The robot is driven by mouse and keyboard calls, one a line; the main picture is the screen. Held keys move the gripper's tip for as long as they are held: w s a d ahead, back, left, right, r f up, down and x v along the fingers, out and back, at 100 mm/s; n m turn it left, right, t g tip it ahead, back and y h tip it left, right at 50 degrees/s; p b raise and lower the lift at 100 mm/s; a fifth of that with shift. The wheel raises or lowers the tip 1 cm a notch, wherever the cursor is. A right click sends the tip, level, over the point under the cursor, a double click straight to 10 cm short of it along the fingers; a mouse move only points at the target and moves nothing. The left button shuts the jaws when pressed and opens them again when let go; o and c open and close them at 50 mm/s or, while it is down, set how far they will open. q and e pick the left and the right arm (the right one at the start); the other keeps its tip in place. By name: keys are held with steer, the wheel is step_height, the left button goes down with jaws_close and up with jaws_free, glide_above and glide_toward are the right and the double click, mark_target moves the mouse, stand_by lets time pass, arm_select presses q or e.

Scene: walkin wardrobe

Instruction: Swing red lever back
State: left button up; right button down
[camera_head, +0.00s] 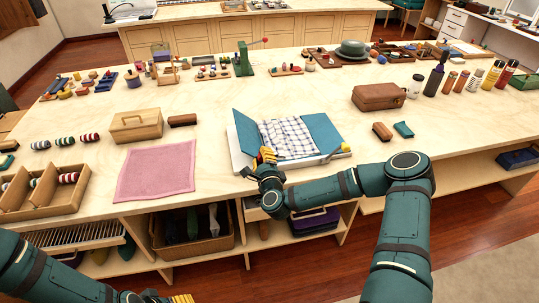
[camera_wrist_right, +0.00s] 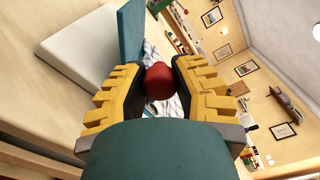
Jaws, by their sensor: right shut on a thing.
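A white folding board (camera_head: 240,152) with teal flaps lies on the table, with a checked cloth (camera_head: 287,136) spread on it. The left teal flap (camera_head: 244,131) stands tilted up. My right gripper (camera_head: 267,155) is at the board's front left edge. In the right wrist view its yellow fingers (camera_wrist_right: 160,82) are shut on the round red knob of the red lever (camera_wrist_right: 160,79). The knob is hidden by the gripper in the head view. My left gripper (camera_head: 181,298) is only partly in view at the bottom edge, low in front of the table.
A pink cloth (camera_head: 156,170) lies left of the board. A wooden box (camera_head: 136,125), a brown case (camera_head: 379,96) and small blocks stand around it. Bottles (camera_head: 435,78) stand at the right. Open shelves with a basket (camera_head: 193,232) are below the table edge.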

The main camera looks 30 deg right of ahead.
steer(key=shift+w+a+f+n+b, duration=0.25)
steer(key=shift+a+f+n, duration=0.3)
steer(key=shift+n, duration=0.45)
steer(key=shift+w+a+f+n+b, duration=0.1)
steer(key=shift+a+f+n+b, duration=0.15)
steer(key=shift+a+n, duration=0.6)
steer(key=shift+d+f, duration=0.1)
steer(key=shift+d, duration=0.05)
steer(key=c, duration=0.7)
jaws_free()
steer(key=shift+s, duration=0.1)
steer(key=v, duration=1.1)
steer(key=shift+s, duration=0.4)
